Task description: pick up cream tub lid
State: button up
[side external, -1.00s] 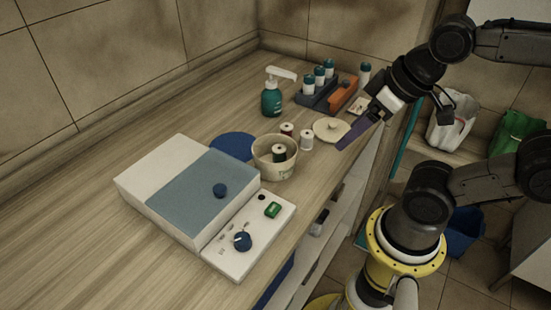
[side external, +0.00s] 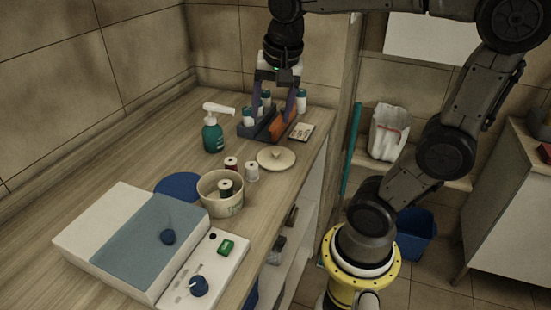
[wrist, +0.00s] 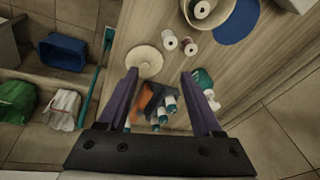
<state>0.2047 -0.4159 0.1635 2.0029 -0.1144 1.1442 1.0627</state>
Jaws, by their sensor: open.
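The cream tub lid (side external: 276,158) is a round, pale disc with a small knob. It lies flat on the wooden counter, right of the thread spools, and in the wrist view the lid (wrist: 146,58) is just beyond the left fingertip. The cream tub (side external: 213,202) stands uncovered to the lid's lower left with a spool (side external: 225,188) inside. My gripper (side external: 273,116) points down above the bottle rack, behind the lid. In the wrist view my gripper (wrist: 159,75) has its purple fingers wide apart with nothing held between them.
The dark rack (side external: 256,131) holds white-capped bottles and an orange piece (side external: 279,126). A teal pump bottle (side external: 212,136), two spools and a blue disc (side external: 179,186) stand or lie left of the lid. A scale-like device (side external: 130,240) fills the front. The counter edge is close right.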

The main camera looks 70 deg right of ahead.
jog(key=w+d+f+m+g, duration=0.2)
jog(key=w+d+m, duration=0.1)
jog(key=d, duration=0.3)
send_over(276, 152)
jog(key=a, duration=0.1)
jog(key=shift+m, duration=0.3)
notch_tip(276, 152, down, 10)
jog(key=shift+f, duration=0.15)
jog(key=shift+d+f, duration=0.25)
jog(key=shift+f, duration=1.05)
jog(key=shift+d+f, duration=0.25)
jog(key=shift+f, duration=1)
grip_shut()
